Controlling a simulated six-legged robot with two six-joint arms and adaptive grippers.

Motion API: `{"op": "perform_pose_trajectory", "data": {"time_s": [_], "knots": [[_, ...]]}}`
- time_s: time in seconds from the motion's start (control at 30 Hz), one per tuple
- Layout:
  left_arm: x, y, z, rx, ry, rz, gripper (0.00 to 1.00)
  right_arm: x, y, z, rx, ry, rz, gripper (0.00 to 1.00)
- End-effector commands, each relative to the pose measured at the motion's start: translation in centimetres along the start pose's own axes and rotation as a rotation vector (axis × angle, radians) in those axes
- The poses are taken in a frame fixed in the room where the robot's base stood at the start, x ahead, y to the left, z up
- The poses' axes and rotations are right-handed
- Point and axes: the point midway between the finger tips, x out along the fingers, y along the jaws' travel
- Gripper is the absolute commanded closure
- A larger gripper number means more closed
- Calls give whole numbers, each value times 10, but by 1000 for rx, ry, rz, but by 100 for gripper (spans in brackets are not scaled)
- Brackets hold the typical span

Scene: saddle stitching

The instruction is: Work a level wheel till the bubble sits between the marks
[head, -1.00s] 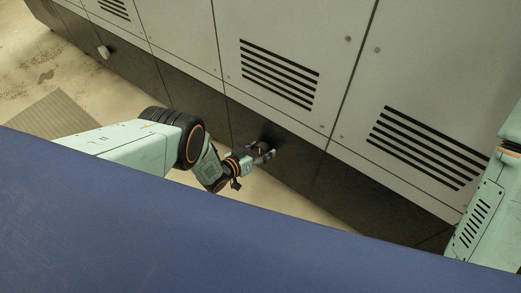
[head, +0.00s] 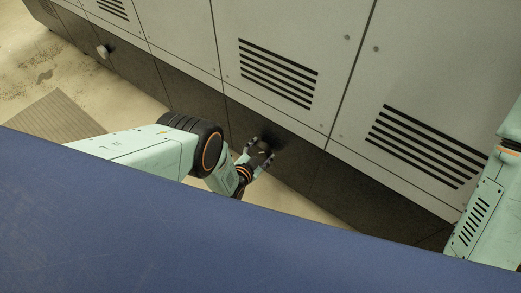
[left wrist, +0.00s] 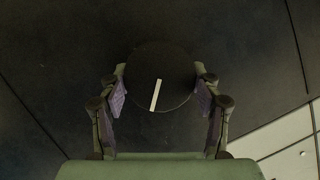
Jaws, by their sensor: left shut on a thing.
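The level wheel (left wrist: 150,70) is a round black knob with a white pointer line, on the dark lower panel of the machine. In the left wrist view its line leans slightly right of upright. My left gripper (left wrist: 160,88) is shut on the wheel, one finger pad on each side. In the head view the left gripper (head: 259,152) is low at the machine's dark base strip, and the wheel is small and dark between its fingers. No bubble or marks show in either view. My right gripper is out of view.
The grey machine cabinet (head: 280,30) with slotted vents fills the back. A pale round knob (head: 103,52) sticks out of its dark base at the far left. A blue surface (head: 200,240) crosses the front. Beige floor (head: 90,70) lies between, with a grey mat (head: 60,118).

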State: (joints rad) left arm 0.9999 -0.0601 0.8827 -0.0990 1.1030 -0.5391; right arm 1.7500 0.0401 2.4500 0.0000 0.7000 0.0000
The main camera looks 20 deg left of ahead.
Motion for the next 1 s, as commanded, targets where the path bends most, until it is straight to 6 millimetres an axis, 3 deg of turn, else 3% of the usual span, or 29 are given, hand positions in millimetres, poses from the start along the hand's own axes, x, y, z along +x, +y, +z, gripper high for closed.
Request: {"op": "perform_pose_trajectory", "data": {"time_s": [0.4,0.97,1.0], "knots": [[1,1,-1,174,4,-73,68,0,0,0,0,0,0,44],[1,1,-2,201,6,-82,68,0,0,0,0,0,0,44],[1,1,-2,200,6,-82,35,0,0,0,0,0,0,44]]}}
